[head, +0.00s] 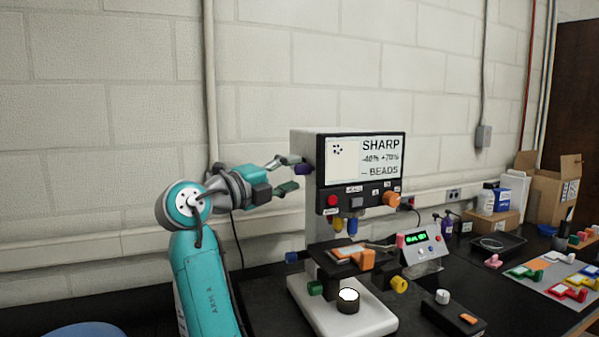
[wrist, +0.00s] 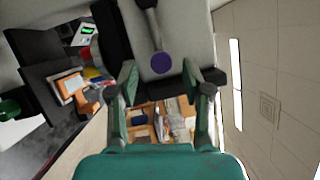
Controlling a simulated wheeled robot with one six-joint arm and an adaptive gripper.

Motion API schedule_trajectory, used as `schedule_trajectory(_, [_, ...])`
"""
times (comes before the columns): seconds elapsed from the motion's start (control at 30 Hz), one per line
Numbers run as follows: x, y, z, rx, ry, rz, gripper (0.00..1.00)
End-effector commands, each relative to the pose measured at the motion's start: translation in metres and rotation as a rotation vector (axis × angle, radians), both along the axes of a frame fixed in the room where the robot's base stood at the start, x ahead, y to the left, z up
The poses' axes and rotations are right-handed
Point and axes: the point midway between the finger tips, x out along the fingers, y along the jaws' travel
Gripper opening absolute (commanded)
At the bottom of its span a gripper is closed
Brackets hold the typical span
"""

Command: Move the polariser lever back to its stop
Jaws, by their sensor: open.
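The microscope-like instrument (head: 310,215) stands on the dark bench, with a screen reading "SHARP" on its front. A purple knob (head: 302,169) sticks out from its upper left side. In the wrist view the purple knob (wrist: 161,63) ends a grey lever (wrist: 153,28) that lies against the pale housing. No readable label marks it as the polariser lever. My gripper (head: 286,174) is open and empty just left of the knob. In the wrist view its green fingertips (wrist: 168,84) stand on either side below the knob, apart from it. The lever's stop cannot be made out.
Orange (head: 391,199), yellow (head: 399,284) and green (head: 315,288) knobs stick out around the instrument. A stage with an orange block (head: 362,258) is below the screen. A control box (head: 425,248) with a green display stands right.

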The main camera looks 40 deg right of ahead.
Motion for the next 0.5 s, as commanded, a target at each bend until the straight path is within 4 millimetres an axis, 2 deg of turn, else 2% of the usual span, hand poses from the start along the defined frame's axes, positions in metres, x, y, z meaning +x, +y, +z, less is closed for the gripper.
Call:
schedule_trajectory(0.03, [0.0,0.013,-0.001,0.001,0.001,0.005,0.49])
schedule_trajectory(0.2, [-0.004,0.046,-0.004,0.0,-0.001,0.004,0.49])
schedule_trajectory(0.33, [-0.006,0.065,-0.005,0.002,-0.001,0.002,0.49])
schedule_trajectory(0.5, [-0.008,0.079,-0.007,0.001,-0.001,0.001,0.49])
